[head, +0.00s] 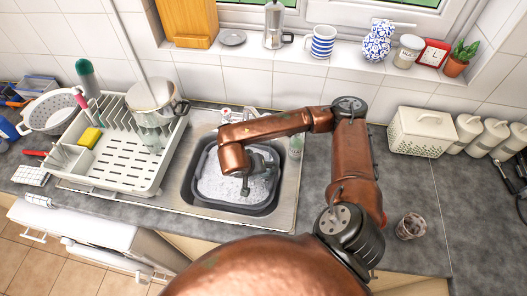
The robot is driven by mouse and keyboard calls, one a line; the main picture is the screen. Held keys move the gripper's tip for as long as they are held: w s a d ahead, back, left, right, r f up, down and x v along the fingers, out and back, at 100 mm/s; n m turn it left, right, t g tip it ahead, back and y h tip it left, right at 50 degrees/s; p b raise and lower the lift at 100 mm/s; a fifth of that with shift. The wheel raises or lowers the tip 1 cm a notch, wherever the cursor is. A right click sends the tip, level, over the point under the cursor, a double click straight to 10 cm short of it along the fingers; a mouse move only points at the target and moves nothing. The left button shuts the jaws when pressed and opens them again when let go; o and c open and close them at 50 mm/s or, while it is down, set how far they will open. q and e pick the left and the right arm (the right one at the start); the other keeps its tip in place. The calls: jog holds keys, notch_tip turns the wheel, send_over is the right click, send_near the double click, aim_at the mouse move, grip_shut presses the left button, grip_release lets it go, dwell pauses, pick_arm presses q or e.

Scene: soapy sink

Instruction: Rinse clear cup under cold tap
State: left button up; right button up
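One copper-coloured arm of mine reaches over the sink, and its dark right gripper (257,184) points down into the grey basin (232,208) of soapy water. The fingers are small and partly in the suds, so I cannot tell whether they are open or hold anything. A small see-through cup (410,226) with a brownish tint stands on the counter at the right, apart from the gripper. I cannot tell whether another cup lies under the suds. The tap (226,115) is at the back of the sink, partly hidden by my arm. My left gripper is out of view.
A white dish rack (125,165) with a pot (152,97) stands left of the sink. A clear bottle (296,147) stands at the sink's right rim. A white basket (421,132) and several canisters stand at the back right. The right counter is mostly clear.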

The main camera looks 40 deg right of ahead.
aim_at(265, 178)
dwell(0.5)
jog(key=shift+s+a+r+p, duration=0.65)
jog(key=shift+s+a+r, duration=0.25)
jog(key=shift+r, duration=0.25)
jog(key=shift+s+a+r+p, duration=0.55)
jog(key=shift+s+r+p, duration=0.15)
jog(key=shift+r+p, duration=0.1)
jog(key=shift+s+a+r, duration=0.1)
jog(key=shift+s+a, duration=0.1)
jog(key=shift+s, duration=0.15)
